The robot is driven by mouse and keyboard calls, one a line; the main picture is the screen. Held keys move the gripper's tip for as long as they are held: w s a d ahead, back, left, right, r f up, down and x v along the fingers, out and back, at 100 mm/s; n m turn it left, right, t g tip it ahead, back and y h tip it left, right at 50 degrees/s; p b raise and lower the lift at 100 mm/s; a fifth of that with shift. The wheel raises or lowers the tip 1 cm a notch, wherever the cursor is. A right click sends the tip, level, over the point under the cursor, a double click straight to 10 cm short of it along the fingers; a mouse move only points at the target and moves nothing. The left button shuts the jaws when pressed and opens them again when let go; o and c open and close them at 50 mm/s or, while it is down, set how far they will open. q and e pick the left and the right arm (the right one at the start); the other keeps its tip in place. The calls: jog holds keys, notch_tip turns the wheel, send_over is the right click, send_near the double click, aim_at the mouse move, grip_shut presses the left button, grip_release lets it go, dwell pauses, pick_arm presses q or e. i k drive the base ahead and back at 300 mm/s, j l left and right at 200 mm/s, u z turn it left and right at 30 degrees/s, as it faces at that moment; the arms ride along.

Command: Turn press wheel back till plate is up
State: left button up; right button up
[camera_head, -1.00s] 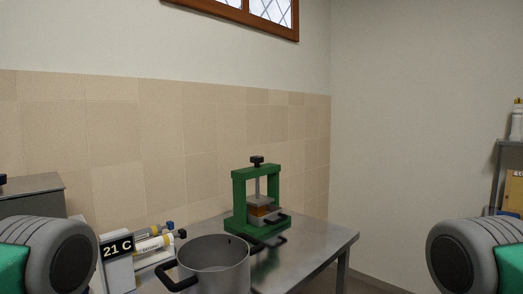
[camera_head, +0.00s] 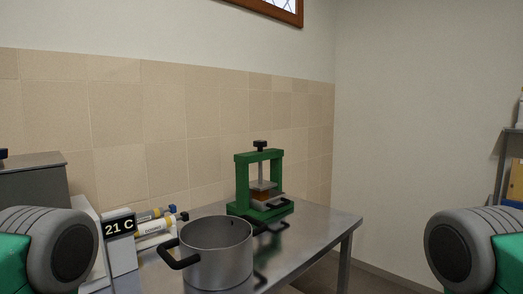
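A green press (camera_head: 240,184) stands on the steel table towards its far end. Its small black press wheel (camera_head: 260,145) sits on top of the frame. A thin screw runs down to the grey press plate (camera_head: 265,185), which is low in the frame. An orange-brown block (camera_head: 262,195) shows just under the plate. Parts of both my arms show at the lower left and lower right edges, well apart from the press. Neither of my grippers is in view.
A steel pot (camera_head: 217,255) with black handles stands on the table (camera_head: 325,232) in front of the press. A display reading 21 C (camera_head: 119,227) and several tubes (camera_head: 155,226) lie left of it. A shelf (camera_head: 505,165) stands at the right edge.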

aim_at(259, 144)
jog(key=i+l, duration=0.15)
jog(key=l, duration=0.2)
jog(key=i+l+u, duration=0.1)
jog(key=l, duration=0.3)
jog(key=i+l+u, duration=0.1)
jog(key=l, duration=0.25)
jog(key=i+l, duration=0.2)
jog(key=l, duration=0.2)
